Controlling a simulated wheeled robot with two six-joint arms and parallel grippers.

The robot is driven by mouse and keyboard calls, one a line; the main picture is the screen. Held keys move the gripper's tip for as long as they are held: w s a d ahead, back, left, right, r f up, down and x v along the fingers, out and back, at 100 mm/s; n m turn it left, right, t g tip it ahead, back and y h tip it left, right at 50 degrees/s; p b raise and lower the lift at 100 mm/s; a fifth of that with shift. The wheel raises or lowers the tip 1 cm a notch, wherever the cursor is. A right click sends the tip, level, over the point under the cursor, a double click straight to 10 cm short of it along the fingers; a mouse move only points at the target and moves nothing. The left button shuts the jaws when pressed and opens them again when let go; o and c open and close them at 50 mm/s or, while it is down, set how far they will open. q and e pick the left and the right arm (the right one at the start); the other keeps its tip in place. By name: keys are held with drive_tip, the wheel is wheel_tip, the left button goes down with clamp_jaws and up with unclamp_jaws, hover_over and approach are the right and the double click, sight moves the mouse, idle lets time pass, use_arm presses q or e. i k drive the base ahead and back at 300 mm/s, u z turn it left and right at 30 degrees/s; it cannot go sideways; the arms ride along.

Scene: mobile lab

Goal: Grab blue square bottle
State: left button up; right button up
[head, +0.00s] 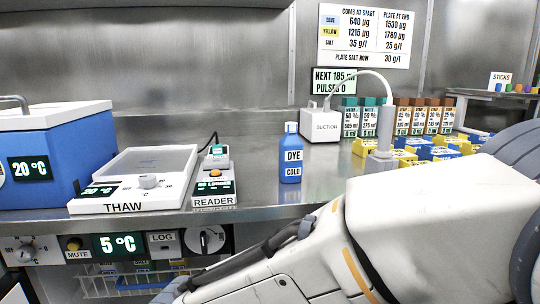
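A blue bottle (291,168) with a blue cap and a white label reading "DYE COLD" stands upright on the steel bench, near its front edge. Its body looks squarish, and nothing touches it. A large white arm of mine comes in from the right and crosses the lower right, in front of the bench and below the bottle. Neither gripper's fingers show in the head view.
Left of the bottle are a reader (214,188), a white THAW unit (130,207) and a blue cooler (40,165). Behind and right are a suction unit (326,125), labelled boxes (402,118) and blue and yellow blocks (432,152). Bench around the bottle is clear.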

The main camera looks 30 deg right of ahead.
sight(290, 146)
drive_tip(key=i, duration=0.8)
drive_tip(key=z, duration=1.95)
